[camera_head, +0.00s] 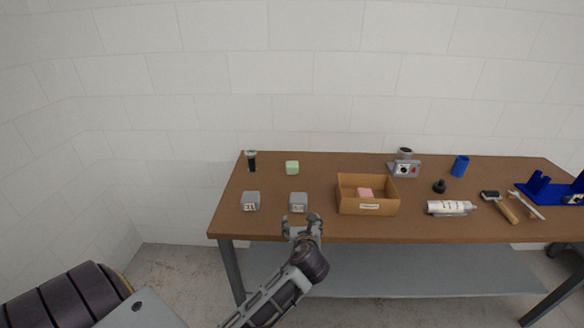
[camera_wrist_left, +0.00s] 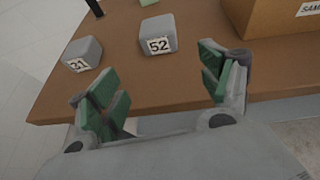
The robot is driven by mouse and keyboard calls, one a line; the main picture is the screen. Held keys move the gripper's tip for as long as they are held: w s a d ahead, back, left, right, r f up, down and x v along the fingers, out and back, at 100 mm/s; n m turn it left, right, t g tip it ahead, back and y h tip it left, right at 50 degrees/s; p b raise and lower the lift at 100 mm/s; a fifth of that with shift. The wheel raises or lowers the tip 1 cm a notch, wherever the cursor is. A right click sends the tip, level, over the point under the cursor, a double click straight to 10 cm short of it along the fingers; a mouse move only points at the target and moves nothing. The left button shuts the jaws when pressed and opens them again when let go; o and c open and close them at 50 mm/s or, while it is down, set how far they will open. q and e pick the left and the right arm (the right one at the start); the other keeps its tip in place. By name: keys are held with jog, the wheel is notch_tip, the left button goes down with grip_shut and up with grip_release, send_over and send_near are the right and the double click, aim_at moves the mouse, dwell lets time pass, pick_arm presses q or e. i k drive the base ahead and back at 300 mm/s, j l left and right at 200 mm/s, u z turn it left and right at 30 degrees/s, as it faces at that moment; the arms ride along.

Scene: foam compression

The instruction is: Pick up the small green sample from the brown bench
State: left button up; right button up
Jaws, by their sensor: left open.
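The small green sample (camera_head: 292,167) lies on the brown bench (camera_head: 320,230) near its back left. In the left wrist view the sample (camera_wrist_left: 148,2) shows only as a sliver at the top edge. My left gripper (camera_head: 302,222) is open and empty at the bench's front edge, nearer than the sample, with the grey block marked 52 between them. In the left wrist view its green-padded fingers (camera_wrist_left: 158,85) are spread wide. My right gripper is not in view.
A cardboard box (camera_head: 350,205) holding a pink block (camera_head: 364,193) is to the right. Tools and bottles fill the right side.

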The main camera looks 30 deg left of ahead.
aim_at(292, 167)
jog(key=i+j, duration=0.7)
jog(key=j, duration=0.1)
